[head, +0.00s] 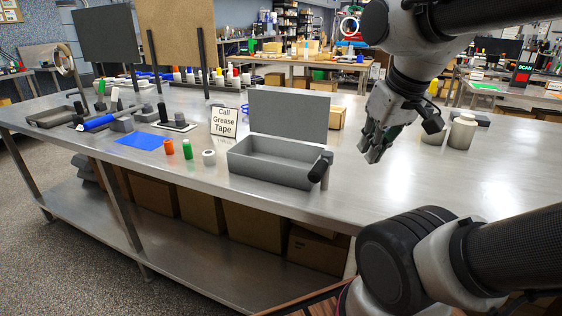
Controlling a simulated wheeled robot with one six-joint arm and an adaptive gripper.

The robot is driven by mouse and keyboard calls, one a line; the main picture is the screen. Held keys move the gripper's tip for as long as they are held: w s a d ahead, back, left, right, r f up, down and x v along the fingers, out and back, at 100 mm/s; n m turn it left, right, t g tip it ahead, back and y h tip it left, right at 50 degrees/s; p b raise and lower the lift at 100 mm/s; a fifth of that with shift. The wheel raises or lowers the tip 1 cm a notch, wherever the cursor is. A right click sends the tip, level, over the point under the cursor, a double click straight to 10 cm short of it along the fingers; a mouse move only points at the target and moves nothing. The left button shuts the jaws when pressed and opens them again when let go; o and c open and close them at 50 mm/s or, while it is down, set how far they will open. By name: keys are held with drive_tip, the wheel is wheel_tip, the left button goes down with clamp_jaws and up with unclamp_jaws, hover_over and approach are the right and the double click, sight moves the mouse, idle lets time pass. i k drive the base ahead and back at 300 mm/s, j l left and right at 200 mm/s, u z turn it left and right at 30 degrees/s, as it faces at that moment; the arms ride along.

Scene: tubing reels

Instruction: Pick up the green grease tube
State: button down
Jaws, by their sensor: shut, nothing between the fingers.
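A small green tube (187,150) with a pale cap stands upright on the metal bench, left of the open grey box. I take it for the green grease tube. An orange tube (169,147) stands just left of it, and a white tape roll (208,157) sits just right of it. My gripper (369,155) hangs above the bench to the right of the box, fingers pointing down, shut and empty. It is well apart from the green tube. A little green shows behind the fingers; I cannot tell what it is.
The open grey box (262,172) with a raised lid stands between gripper and tube. A sign (223,121) reading "Call Grease Tape" stands behind the tube. A blue mat (142,139) lies to the left. Pale jars (462,131) stand at right. The bench front right is clear.

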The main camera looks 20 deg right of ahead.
sight(187, 150)
drive_tip(key=i+j+u, duration=0.4)
drive_tip(key=i+j, duration=0.35)
